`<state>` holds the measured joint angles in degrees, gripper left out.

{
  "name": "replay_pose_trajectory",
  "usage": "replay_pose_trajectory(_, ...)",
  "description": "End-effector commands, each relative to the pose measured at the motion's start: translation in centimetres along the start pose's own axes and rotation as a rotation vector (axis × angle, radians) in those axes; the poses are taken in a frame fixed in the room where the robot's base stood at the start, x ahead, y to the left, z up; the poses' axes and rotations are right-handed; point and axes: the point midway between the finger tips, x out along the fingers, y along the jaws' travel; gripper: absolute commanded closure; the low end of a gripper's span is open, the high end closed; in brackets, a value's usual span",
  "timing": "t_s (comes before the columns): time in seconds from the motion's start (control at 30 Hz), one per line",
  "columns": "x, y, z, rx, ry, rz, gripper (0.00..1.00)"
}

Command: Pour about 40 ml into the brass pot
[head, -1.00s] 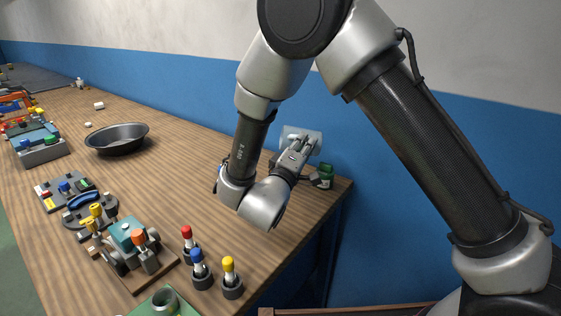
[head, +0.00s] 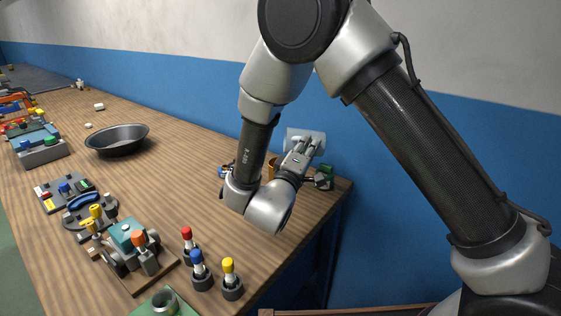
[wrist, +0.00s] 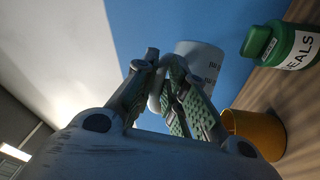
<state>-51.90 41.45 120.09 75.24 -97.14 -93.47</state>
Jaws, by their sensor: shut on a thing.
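My gripper (head: 303,147) is shut on a pale beaker (head: 292,135) and holds it above the far right end of the bench. In the wrist view the fingers (wrist: 160,75) close on the near side of the beaker (wrist: 205,58), which has dark marks on its wall. The beaker looks tilted in the head view; its contents and any stream cannot be made out. The brass pot (wrist: 262,130) stands on the bench beside and below the gripper. In the head view only a sliver of the pot (head: 271,168) shows behind my wrist.
A green bottle (wrist: 285,45) with a white label stands close to the pot; it also shows near the bench edge (head: 326,177). A dark bowl (head: 117,140), colour-capped pegs (head: 198,270) and fixtures fill the left and front. The blue wall (head: 400,150) is close behind.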

Motion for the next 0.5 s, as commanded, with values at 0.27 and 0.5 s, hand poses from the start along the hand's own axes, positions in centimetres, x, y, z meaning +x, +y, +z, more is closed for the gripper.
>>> replay_pose_trajectory(0.27, 0.07, -0.05, 0.09, -0.019, 0.007, 0.009, 1.0)
replay_pose_trajectory(0.5, 0.07, -0.11, 0.09, -0.03, 0.011, 0.015, 1.0)
